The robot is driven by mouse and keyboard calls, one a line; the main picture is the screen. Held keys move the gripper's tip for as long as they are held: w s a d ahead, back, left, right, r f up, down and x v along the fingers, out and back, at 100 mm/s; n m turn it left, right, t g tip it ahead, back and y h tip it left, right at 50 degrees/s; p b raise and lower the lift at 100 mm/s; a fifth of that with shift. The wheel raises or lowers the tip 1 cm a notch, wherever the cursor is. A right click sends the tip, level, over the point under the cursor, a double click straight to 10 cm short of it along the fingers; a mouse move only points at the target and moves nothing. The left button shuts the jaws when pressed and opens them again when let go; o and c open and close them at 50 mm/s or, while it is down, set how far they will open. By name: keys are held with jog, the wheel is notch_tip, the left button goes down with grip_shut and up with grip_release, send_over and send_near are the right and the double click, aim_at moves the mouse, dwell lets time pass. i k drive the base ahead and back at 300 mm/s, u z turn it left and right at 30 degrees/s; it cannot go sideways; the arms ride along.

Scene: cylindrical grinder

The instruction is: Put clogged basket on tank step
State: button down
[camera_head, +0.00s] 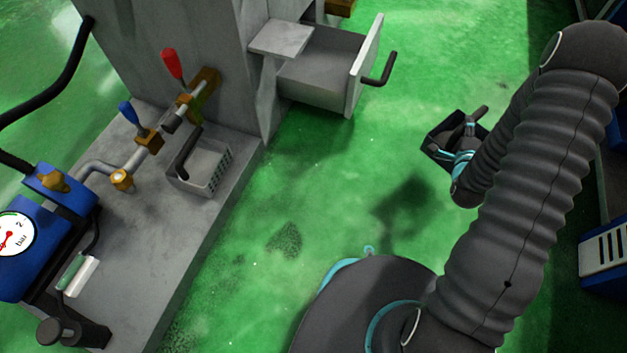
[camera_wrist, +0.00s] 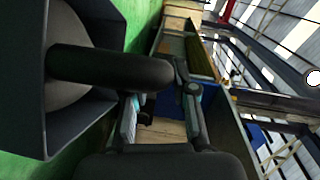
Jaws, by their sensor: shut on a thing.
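The dark basket (camera_head: 438,140), with dark sides and a thick handle, hangs in the air over the green floor at the right of the head view. My gripper (camera_head: 468,150) is shut on its handle. In the wrist view the basket (camera_wrist: 25,25) fills the left side, and its handle (camera_wrist: 110,70) runs to my gripper (camera_wrist: 162,95). A rounded grey-brown surface shows inside it. A grey ledge (camera_head: 140,290), which looks like the tank step, lies at the left of the head view, apart from the basket. A light grey perforated basket (camera_head: 205,170) with a dark handle stands on the ledge.
A pipe with a red-handled valve (camera_head: 172,65) and a blue-handled valve (camera_head: 129,113) runs above the ledge. A blue unit with a gauge (camera_head: 12,235) is at the left. An open drawer (camera_head: 325,75) juts out at the top. Green floor (camera_head: 290,200) is clear between.

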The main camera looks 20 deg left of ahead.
aim_at(135, 265)
jog(key=u, duration=0.55)
jog(key=k, duration=1)
jog(key=u, duration=0.65)
